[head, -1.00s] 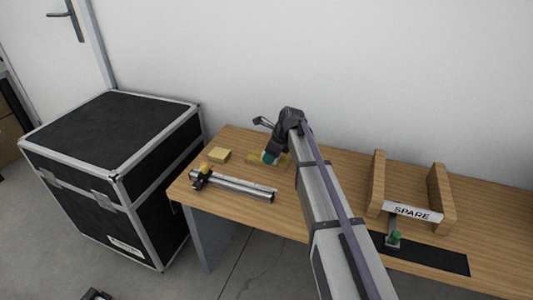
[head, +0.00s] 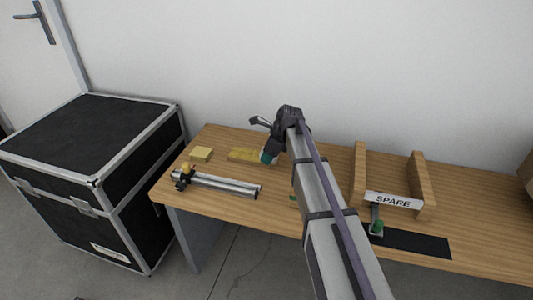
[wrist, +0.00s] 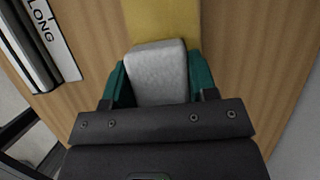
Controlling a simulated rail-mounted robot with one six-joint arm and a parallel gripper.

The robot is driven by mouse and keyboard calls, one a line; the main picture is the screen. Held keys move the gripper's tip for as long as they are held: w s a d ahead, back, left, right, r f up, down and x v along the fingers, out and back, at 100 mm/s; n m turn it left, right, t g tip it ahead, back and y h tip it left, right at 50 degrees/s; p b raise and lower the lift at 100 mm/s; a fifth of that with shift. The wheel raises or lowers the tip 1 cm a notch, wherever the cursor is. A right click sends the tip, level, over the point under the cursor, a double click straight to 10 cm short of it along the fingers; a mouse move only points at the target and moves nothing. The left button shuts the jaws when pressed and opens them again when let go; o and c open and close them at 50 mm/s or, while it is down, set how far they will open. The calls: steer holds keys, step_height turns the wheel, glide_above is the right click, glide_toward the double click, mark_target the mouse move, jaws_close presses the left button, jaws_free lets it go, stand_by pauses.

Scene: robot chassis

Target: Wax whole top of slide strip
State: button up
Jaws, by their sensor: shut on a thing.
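The slide strip appears to be the flat yellow strip (head: 244,154), lying on the wooden table in the head view. In the wrist view the strip (wrist: 165,18) runs away from my gripper. My gripper (head: 268,158) is at the strip's right end in the head view. In the wrist view its teal fingers (wrist: 158,78) are shut on a pale grey block (wrist: 157,62). The block lies over the near end of the strip and hides what is under it. I cannot tell whether it touches the strip.
A yellow block (head: 201,154) sits left of the strip. A silver rail with a clamp (head: 222,184) lies in front; a "LONG" label (wrist: 52,38) shows beside a rail. A wooden rack marked SPARE (head: 393,200) and a dark mat (head: 425,244) are at right. A black case (head: 75,150) stands at left.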

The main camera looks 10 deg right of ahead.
steer(key=shift+r+p, duration=3)
step_height(320, 180, up, 3)
steer(key=p, duration=0.3)
steer(key=shift+r, duration=0.15)
steer(key=shift+f, duration=0.2)
